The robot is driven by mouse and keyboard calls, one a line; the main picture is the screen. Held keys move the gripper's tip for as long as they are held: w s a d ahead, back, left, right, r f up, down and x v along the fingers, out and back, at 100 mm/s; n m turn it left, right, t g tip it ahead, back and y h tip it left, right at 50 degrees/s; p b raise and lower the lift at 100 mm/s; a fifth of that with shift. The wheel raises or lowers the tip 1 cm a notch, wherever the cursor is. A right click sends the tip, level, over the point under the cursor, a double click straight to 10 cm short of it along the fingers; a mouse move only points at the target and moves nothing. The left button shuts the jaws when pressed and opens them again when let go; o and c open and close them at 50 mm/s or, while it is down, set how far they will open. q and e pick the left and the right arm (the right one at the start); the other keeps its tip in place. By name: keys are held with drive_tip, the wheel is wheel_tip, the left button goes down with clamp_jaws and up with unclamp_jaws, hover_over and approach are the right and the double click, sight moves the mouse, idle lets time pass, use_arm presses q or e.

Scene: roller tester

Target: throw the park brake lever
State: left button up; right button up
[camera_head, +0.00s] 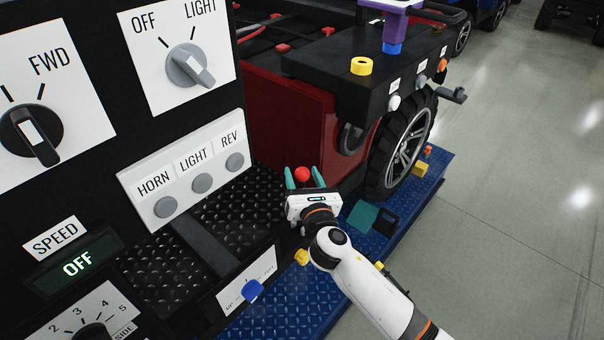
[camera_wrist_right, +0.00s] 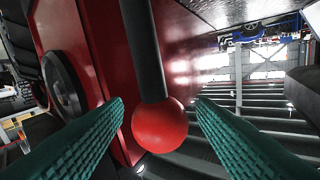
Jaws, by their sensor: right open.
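A lever with a red ball knob (camera_head: 302,174) stands by the dark red side panel of the vehicle. In the right wrist view its red ball (camera_wrist_right: 160,124) is on the end of a black rod (camera_wrist_right: 144,50). My right gripper (camera_head: 302,178) is open, with one teal finger on each side of the ball. In the right wrist view the ball sits between the fingers (camera_wrist_right: 160,105), with a small gap visible on both sides. My left gripper is not in view.
A black control panel with a FWD knob (camera_head: 32,137), a light knob (camera_head: 190,66) and several grey buttons (camera_head: 166,207) fills the left. A blue knob (camera_head: 252,291) is below it. The blue deck (camera_head: 318,285) and wheel (camera_head: 408,145) are close to my right arm.

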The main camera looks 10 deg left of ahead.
drive_tip(key=shift+w+a, duration=0.15)
drive_tip(key=shift+w, duration=0.3)
